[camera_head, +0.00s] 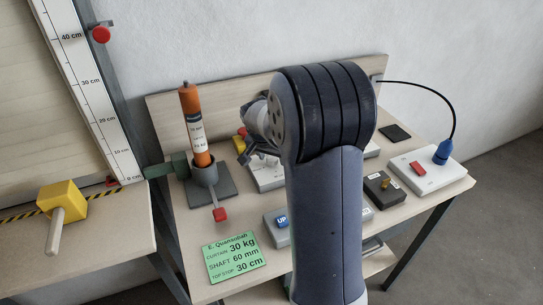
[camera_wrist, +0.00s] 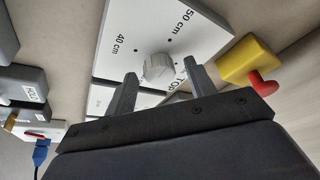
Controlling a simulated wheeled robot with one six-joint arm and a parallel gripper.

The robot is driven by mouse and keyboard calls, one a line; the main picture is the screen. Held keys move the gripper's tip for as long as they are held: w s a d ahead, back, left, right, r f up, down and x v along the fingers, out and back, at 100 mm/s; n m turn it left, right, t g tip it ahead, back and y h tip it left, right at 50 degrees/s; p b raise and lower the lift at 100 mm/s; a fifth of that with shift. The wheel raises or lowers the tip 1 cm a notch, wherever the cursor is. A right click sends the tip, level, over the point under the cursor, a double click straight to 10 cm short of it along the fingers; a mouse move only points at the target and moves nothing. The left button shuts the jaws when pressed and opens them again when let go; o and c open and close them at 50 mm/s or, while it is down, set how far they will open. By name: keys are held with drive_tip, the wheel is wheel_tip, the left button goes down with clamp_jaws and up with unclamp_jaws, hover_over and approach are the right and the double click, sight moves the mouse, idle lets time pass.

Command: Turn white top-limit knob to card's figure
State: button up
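The white top-limit knob (camera_wrist: 158,67) sits on a white plate (camera_wrist: 112,30) with "40 cm", "50 cm" and "TOP" lettering in the wrist view. My gripper (camera_wrist: 160,72) is open, one finger to each side, with the knob in or just beyond the gap. No finger clearly touches it. The knob's pointer direction cannot be read. In the head view my gripper (camera_head: 258,156) is over the plate (camera_head: 266,182), and my arm hides part of it. The green card (camera_head: 235,258) reads curtain 30 kg, shaft 60 mm, top stop 30 cm.
A yellow block with a red knob (camera_wrist: 262,84) is close on the right in the wrist view. An orange cylinder (camera_head: 195,125) stands in a grey holder to the left. A grey UP button box (camera_head: 279,224) and a white box with a red switch (camera_head: 419,168) are nearby.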

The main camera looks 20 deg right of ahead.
drive_tip(key=c, duration=0.9)
drive_tip(key=shift+c, duration=0.2)
